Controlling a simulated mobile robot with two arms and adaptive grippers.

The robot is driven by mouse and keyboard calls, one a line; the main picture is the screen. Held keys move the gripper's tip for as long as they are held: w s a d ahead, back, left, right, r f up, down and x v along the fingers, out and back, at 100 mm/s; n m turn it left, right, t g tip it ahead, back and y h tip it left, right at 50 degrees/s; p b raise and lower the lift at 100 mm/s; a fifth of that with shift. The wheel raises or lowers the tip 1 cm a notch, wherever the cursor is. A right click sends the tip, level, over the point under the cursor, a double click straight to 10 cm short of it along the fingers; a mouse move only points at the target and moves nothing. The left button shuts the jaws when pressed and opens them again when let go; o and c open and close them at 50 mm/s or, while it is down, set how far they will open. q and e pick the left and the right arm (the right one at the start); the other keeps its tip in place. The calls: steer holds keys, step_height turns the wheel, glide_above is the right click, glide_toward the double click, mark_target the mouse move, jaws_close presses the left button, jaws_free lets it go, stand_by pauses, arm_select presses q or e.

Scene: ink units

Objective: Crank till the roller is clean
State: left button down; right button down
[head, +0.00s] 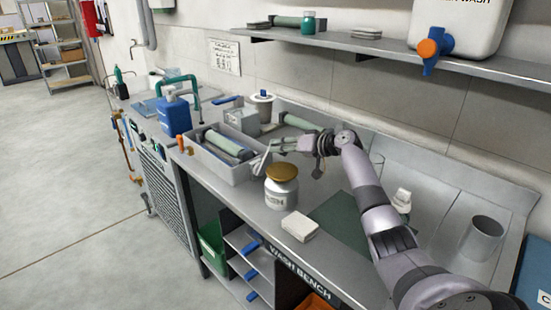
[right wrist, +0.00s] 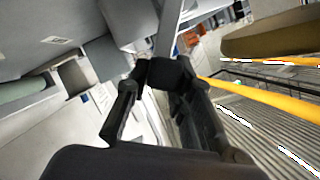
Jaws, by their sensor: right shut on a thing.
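A grey tray (head: 220,170) on the wash bench holds a roller (head: 226,144) with a pale green surface. A thin light crank arm (head: 261,162) stands at the tray's right end. My right gripper (head: 269,148) is at this crank, and its fingers are shut on the crank's handle. In the right wrist view the black fingertips (right wrist: 165,74) close together around the handle, which they mostly hide. A grey bar (right wrist: 168,30) runs up from there. I cannot tell from here how much ink is on the roller. My left gripper is not in view.
A wash can (head: 281,192) with a brown-gold top stands just in front of my right gripper. A white block (head: 299,226) lies near the front edge. A blue bottle (head: 174,116) stands left of the tray. A shelf (head: 400,48) runs above.

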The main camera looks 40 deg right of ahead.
steer(key=shift+d+f+m+y+b, duration=0.2)
steer(key=shift+d+m+y+b, duration=0.1)
steer(key=shift+b, duration=0.15)
steer(key=c, duration=1.4)
jaws_free()
step_height(320, 180, up, 10)
